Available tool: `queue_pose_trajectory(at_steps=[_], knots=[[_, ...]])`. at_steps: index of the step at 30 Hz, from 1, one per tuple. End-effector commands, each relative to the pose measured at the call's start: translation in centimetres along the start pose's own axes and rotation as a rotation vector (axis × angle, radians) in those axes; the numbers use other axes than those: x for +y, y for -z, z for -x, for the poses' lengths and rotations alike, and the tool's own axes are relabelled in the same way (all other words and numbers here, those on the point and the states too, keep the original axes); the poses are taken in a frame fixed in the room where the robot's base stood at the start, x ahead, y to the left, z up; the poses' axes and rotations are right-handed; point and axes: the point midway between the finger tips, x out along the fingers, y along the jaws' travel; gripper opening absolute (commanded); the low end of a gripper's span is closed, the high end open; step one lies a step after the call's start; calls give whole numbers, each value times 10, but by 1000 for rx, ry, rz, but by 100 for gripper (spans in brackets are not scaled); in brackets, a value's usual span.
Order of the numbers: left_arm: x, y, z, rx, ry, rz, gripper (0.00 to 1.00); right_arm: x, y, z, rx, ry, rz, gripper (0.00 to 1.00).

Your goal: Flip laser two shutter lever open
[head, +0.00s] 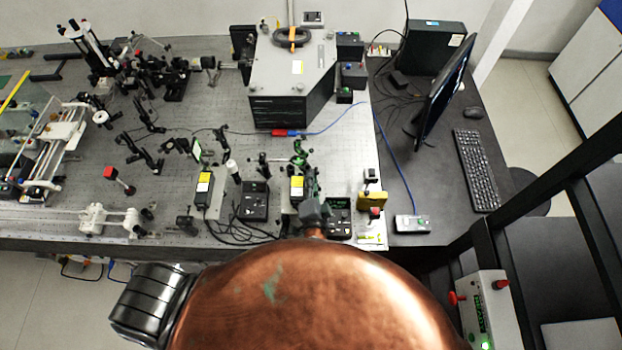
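Two small grey laser boxes with yellow labels stand near the front of the bench, a left one (203,188) and a right one (297,188). I cannot read which is laser two. A shutter lever is too small to make out on either. My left gripper (309,182) is dark and small beside the right laser box, partly overlapping its right side. I cannot tell whether it touches anything or whether its fingers are open. My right gripper is not in view.
Black controllers (254,204) stand beside the laser boxes, with loose cables in front. A green mount (299,153) is just behind the right box. A yellow item (372,200) stands to the right. A grey housing (290,75) fills the back. Optics crowd the left.

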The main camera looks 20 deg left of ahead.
Motion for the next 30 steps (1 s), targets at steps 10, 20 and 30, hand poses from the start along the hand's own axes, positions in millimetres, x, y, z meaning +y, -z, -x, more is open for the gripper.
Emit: queue_pose_trajectory(at_steps=[10, 20, 30], knots=[[-2, 2, 0, 4, 2, 3, 22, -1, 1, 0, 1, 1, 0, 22], [-1, 1, 31, 2, 0, 4, 22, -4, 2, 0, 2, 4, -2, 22], [-1, 2, 73, 5, 1, 3, 22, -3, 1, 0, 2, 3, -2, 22]])
